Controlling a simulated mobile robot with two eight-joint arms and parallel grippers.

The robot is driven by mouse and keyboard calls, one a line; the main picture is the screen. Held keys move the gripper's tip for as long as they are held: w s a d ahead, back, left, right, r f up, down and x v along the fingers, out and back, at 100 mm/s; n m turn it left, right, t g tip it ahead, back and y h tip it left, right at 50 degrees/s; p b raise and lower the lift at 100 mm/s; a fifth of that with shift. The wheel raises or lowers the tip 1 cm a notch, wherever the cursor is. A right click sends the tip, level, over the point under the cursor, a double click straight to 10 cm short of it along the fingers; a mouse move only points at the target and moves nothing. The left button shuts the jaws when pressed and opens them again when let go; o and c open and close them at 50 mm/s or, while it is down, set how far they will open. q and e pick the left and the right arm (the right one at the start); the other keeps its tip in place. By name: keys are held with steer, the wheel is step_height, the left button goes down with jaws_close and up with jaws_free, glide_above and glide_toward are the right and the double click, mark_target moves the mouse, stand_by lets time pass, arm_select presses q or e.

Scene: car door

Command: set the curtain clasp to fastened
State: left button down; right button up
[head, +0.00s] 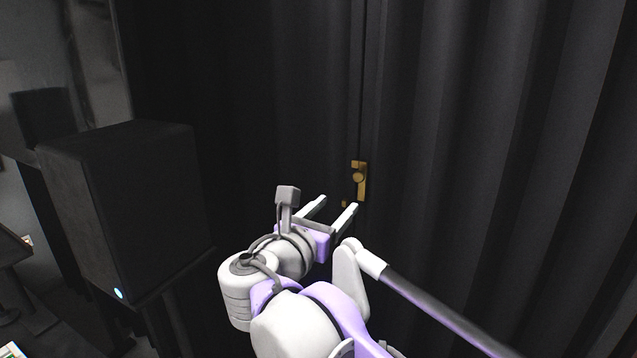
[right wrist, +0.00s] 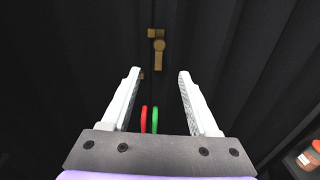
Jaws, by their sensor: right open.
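The brass curtain clasp (head: 360,183) is on the dark curtain (head: 470,130) beside the vertical seam. It has a plate at the top, a round knob and an arm hanging down. A small brass piece (head: 344,204) sits lower left of it. My right gripper (head: 337,204) is open and empty, just below and left of the clasp in the head view. In the right wrist view the clasp (right wrist: 158,46) lies beyond and between the open fingertips, apart from them. The small brass piece is partly hidden by the left finger there. My left gripper is not in view.
A black speaker (head: 130,205) with a small blue light stands on the left. A red strip (right wrist: 143,118) and a green strip (right wrist: 155,120) show between the fingers in the right wrist view. A jar-like object (right wrist: 306,158) is at that view's right edge.

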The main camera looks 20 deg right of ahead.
mark_target(358, 178)
steer(key=x, duration=0.7)
steer(key=r+p+x, duration=0.1)
steer(key=x, duration=0.3)
steer(key=shift+a, duration=0.1)
jaws_close()
stand_by(1.1)
